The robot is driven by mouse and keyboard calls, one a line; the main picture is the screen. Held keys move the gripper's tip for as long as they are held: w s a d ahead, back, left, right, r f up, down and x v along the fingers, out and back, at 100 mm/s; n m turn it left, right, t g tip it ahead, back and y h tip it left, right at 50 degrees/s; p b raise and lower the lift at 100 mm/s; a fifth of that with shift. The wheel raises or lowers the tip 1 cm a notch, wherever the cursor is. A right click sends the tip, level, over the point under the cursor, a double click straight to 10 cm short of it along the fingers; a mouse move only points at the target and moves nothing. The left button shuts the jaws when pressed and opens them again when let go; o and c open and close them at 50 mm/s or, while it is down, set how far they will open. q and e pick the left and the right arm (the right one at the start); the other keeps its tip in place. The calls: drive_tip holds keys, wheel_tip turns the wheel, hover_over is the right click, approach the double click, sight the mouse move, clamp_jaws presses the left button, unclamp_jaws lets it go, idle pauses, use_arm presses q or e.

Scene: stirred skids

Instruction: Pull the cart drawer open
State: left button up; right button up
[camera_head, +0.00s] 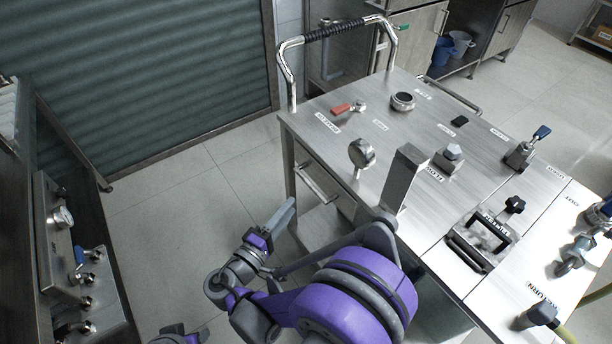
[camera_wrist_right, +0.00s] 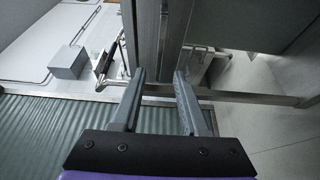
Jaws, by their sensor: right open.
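The steel cart (camera_head: 345,210) stands in the middle and right of the head view. A bar handle (camera_head: 317,186) shows on its left side, below the edge of the top; I take it for the drawer's handle. The drawer front is mostly in shadow, and I cannot tell how far it stands out. My right gripper (camera_head: 283,214) is just left of and below the handle, apart from it in the picture. In the right wrist view my right gripper (camera_wrist_right: 158,100) is open, with a vertical steel part beyond and between its fingers. My left gripper is not identifiable.
The cart top carries a gauge (camera_head: 362,153), a red-handled valve (camera_head: 342,109) and several other fittings. A push handle (camera_head: 335,30) rises at its far end. A steel panel with valves (camera_head: 62,217) stands at the left. Tiled floor (camera_head: 180,190) lies free between them.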

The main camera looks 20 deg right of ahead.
sight(309, 187)
drive_tip(key=b+x, duration=0.1)
drive_tip(key=x, duration=0.9)
drive_tip(key=shift+s+d, duration=0.2)
clamp_jaws()
idle(1.0)
